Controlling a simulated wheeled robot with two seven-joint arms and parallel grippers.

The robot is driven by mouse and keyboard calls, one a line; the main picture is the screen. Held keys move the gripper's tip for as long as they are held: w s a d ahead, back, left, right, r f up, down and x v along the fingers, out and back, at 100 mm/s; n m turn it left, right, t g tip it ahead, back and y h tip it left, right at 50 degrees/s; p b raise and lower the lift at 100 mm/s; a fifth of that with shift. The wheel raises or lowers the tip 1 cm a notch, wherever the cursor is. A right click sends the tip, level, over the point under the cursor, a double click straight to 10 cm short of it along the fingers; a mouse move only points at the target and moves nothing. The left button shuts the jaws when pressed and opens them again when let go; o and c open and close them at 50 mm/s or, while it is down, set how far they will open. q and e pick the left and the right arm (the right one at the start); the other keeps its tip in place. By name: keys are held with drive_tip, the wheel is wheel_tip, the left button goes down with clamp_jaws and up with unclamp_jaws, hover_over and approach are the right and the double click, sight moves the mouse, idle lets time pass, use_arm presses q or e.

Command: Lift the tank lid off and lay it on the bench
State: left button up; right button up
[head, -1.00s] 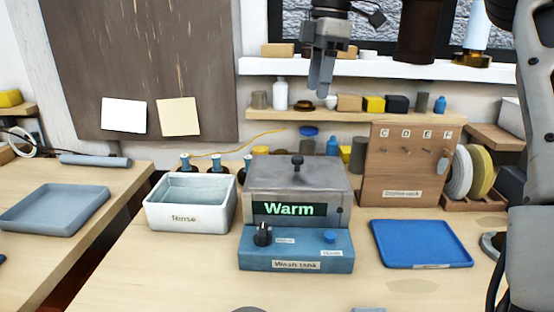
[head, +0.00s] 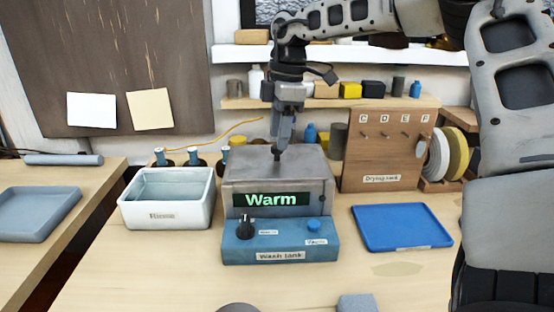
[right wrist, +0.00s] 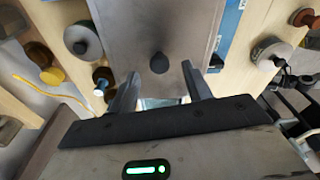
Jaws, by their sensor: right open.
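The wash tank (head: 281,240) stands on the bench, a blue base with a dark knob, a blue button and a display reading "Warm". Its grey metal lid (head: 245,170) lies on top, with a dark knob (right wrist: 159,62) in the middle. My right gripper (head: 283,138) is pointed down just above the lid. In the right wrist view its two fingers (right wrist: 160,72) are apart, with the knob lined up between their tips and nothing held. In the head view the gripper partly hides the knob. My left gripper is in neither view.
A white rinse basin (head: 167,214) stands close to the tank's left, with several dark bottles behind it. A blue tray (head: 402,228) lies to the right, before the wooden drying rack (head: 385,160). The bench in front of the tank looks mostly clear.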

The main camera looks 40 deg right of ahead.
sight(277, 155)
drive_tip(key=shift+w+a+f, duration=0.1)
drive_tip(key=shift+a+f, duration=0.05)
drive_tip(key=shift+f, duration=1.25)
clamp_jaws()
drive_tip(key=shift+r, duration=0.2)
